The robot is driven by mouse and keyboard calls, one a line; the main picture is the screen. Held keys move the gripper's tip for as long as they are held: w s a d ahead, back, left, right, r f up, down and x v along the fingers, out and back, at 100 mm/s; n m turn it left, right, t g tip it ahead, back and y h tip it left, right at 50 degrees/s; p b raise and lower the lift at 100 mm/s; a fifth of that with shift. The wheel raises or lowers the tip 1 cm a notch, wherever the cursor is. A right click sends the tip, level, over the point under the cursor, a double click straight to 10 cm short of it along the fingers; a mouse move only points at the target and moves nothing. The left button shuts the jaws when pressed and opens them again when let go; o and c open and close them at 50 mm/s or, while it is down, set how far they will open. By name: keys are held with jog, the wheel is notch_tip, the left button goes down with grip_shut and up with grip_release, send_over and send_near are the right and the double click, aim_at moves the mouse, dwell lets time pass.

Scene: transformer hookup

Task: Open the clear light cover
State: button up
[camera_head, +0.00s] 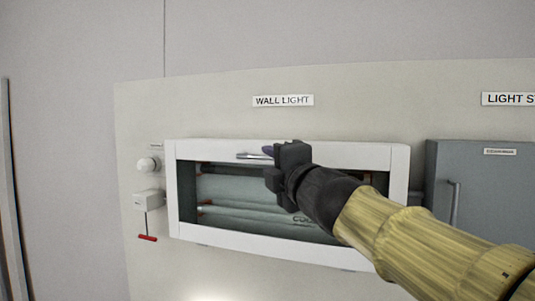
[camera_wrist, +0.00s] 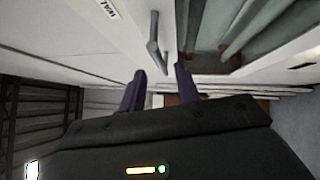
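The clear light cover (camera_head: 235,192) is a see-through pane in a white frame under the "WALL LIGHT" label. It looks closed, with pale tubes visible behind it. Its small metal bar handle (camera_head: 250,156) is at the top middle of the frame and also shows in the wrist view (camera_wrist: 153,42). My gripper (camera_head: 268,163) is at the upper middle of the cover, just right of the handle. In the wrist view my gripper (camera_wrist: 160,85) has its two dark fingers apart. The handle lies just beyond the fingertips, roughly in line with the gap; contact is not clear.
A grey cabinet (camera_head: 477,185) with a vertical handle stands right of the light. A white round knob (camera_head: 148,164) and a box (camera_head: 149,198) with a red-tipped lever (camera_head: 147,238) are on the left. The wall above the light is clear except for labels.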

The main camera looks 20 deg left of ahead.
aim_at(264, 159)
jog(key=shift+p+x, duration=0.5)
jog(key=shift+x, duration=1.9)
jog(key=shift+c, duration=0.4)
jog(key=shift+f, duration=0.1)
grip_shut()
